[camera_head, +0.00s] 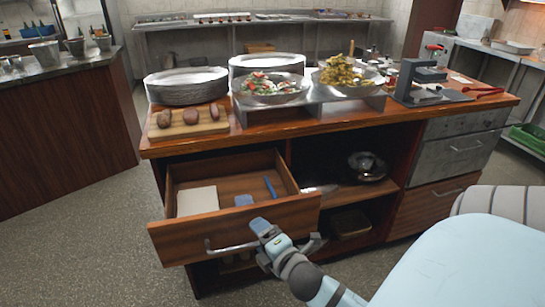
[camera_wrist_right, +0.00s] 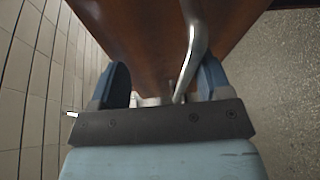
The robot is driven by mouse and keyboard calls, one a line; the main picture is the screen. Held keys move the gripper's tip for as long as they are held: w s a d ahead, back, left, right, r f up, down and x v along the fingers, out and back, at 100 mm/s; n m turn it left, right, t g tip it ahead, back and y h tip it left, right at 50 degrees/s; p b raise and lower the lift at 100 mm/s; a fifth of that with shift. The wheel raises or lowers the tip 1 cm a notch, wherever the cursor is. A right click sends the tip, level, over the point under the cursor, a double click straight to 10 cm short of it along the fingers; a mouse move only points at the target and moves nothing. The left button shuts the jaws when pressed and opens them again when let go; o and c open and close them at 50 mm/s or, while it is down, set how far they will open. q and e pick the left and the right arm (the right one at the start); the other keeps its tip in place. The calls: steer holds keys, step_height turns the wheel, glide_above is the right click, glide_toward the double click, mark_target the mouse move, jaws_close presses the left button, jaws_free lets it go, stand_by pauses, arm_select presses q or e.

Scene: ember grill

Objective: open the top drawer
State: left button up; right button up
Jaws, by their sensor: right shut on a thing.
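The top drawer (camera_head: 280,216) at the left of the wooden counter is pulled out, and its inside shows. It holds a pale flat thing (camera_head: 198,200) and small blue items. Its metal bar handle (camera_head: 228,248) is on the front panel. My right gripper (camera_head: 268,236) is at the right end of this handle. In the right wrist view the handle (camera_wrist_right: 192,50) runs down between the two blue fingers (camera_wrist_right: 165,90), and the drawer front (camera_wrist_right: 140,35) fills the top middle. The gripper is shut on the handle. My left gripper is not in view.
The counter top (camera_head: 225,146) carries stacked plates (camera_head: 187,86), a board with potatoes (camera_head: 188,123) and trays of food (camera_head: 270,87). Open shelves (camera_head: 345,195) are right of the drawer. Bare floor (camera_head: 90,235) lies to the left.

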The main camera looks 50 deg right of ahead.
steer(key=shift+v, duration=0.9)
steer(key=shift+c, duration=1.2)
steer(key=shift+b+v, duration=0.3)
steer(key=shift+v, duration=1.05)
steer(key=shift+c, duration=0.3)
steer(key=shift+w+d+f+p, duration=0.1)
steer(key=shift+d+f+p, duration=0.05)
steer(key=shift+f+p, duration=0.2)
